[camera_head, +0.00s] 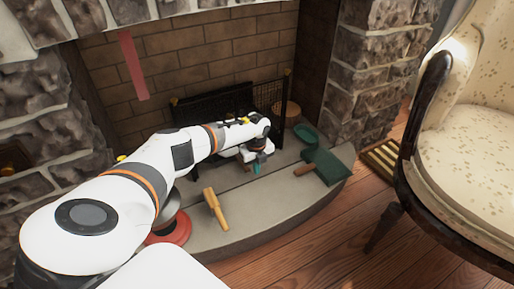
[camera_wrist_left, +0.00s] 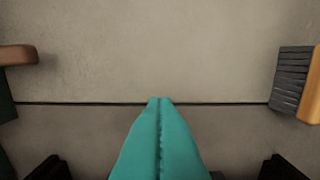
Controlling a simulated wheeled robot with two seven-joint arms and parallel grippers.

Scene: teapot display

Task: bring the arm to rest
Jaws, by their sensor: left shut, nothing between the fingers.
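My left arm reaches from the lower left over the stone hearth (camera_head: 262,212) in the head view. My left gripper (camera_head: 256,169) is above the hearth slab, between a wooden-handled brush and a green dustpan. In the left wrist view the teal fingers (camera_wrist_left: 160,100) are pressed together with nothing between them. They point at bare slab with a dark seam across it. My right gripper is not in view.
The brush (camera_head: 216,209) lies left of the gripper; its bristles (camera_wrist_left: 291,78) show in the wrist view. The dustpan (camera_head: 328,168) lies to the right. A red round object (camera_head: 171,231) is partly hidden by my arm. A fire screen (camera_head: 268,95) stands behind; an armchair (camera_head: 472,150) stands right.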

